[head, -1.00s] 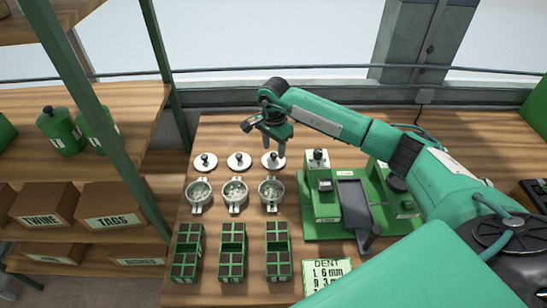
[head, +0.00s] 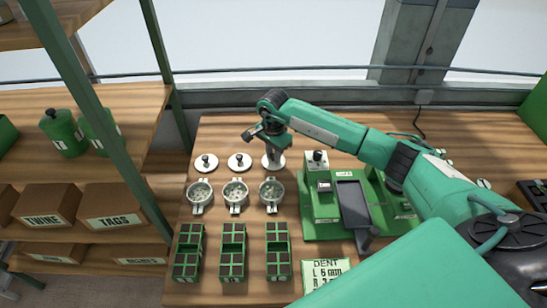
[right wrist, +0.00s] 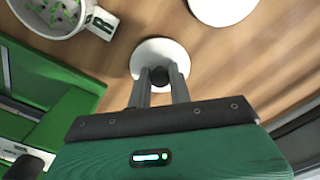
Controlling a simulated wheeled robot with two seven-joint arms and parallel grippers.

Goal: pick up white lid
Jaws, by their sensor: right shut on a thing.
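Three round white lids with dark knobs stand in a row at the back of the bench: the left lid (head: 206,163), the middle lid (head: 239,162) and the right lid (head: 268,165). My right gripper (head: 274,155) points down over the right lid. In the right wrist view the fingers of my right gripper (right wrist: 160,80) are shut on the dark knob of that white lid (right wrist: 157,48). The lid looks level and at or close to the bench top. Part of another white lid (right wrist: 222,8) shows at the top edge. My left gripper is not in view.
Several round pots stand in front of the lids, the nearest being the right pot (head: 271,190). Green seed trays (head: 232,265) lie nearer. A green seeder machine (head: 322,230) stands right of the pots. Shelving with boxes (head: 110,205) is at left.

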